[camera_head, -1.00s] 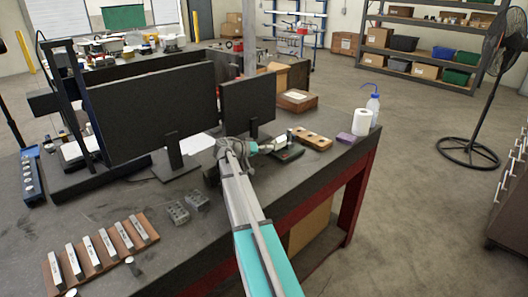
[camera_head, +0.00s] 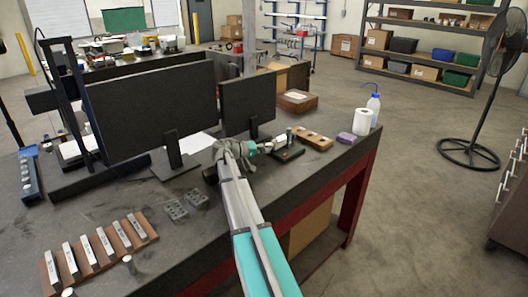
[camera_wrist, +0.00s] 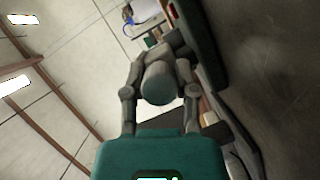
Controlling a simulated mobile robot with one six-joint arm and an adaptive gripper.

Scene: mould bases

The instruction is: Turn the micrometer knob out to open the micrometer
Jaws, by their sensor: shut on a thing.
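My gripper (camera_head: 265,147) is at the right part of the workbench, at the left side of the micrometer's dark stand (camera_head: 288,155). In the wrist view, the two grey fingers of my gripper (camera_wrist: 160,58) are shut around a rounded grey-green end, which looks like the micrometer knob (camera_wrist: 159,84). The micrometer's frame and its measuring gap are too small and partly hidden, so I cannot tell how far it is open.
A wooden block with holes (camera_head: 314,140), a purple block (camera_head: 346,138), a white roll (camera_head: 361,122) and a wash bottle (camera_head: 374,105) stand to the right. Two monitors (camera_head: 155,110) stand behind and left. Grey blocks (camera_head: 176,210) lie in front.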

